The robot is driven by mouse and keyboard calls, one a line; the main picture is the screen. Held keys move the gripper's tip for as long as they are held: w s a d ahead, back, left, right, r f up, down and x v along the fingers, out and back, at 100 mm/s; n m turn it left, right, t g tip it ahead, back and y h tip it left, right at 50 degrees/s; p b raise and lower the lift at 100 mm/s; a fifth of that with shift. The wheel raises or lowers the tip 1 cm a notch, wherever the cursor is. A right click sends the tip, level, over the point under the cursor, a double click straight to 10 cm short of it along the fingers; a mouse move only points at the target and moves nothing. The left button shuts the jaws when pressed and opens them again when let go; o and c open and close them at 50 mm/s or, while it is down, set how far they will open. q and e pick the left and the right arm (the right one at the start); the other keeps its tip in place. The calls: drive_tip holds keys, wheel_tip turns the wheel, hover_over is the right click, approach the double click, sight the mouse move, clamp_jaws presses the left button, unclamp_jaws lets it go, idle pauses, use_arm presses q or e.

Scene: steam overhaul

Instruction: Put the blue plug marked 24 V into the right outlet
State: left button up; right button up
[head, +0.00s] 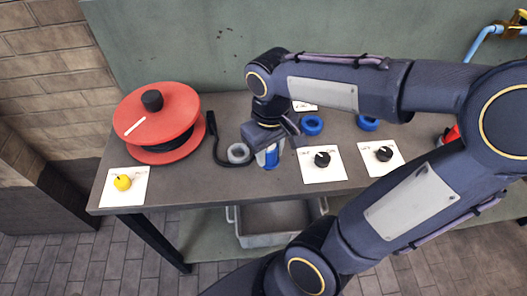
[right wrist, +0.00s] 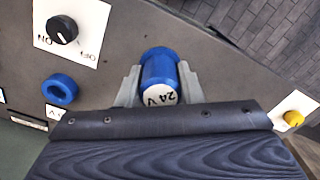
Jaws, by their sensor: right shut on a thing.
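The blue plug (head: 268,158) is in the jaws of my right gripper (head: 267,143), near the middle of the bench's front. In the right wrist view the blue plug (right wrist: 158,68) shows a white end face reading 24 V, with the grey fingers of my right gripper (right wrist: 160,85) shut on its two sides. I cannot tell whether it touches the bench. Two blue ring outlets are to its right in the head view: one nearer (head: 312,125) and the right outlet (head: 368,123), partly hidden by my arm. My left gripper is not in view.
A grey ring (head: 238,153) lies left of the plug. Black knobs (head: 322,159) (head: 384,154) sit on white plates before the outlets. A yellow knob (head: 122,182) is front left.

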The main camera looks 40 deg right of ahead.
drive_tip(key=d, duration=1.2)
drive_tip(key=shift+s, duration=0.45)
drive_tip(key=s+d, duration=0.1)
drive_tip(key=d, duration=1.1)
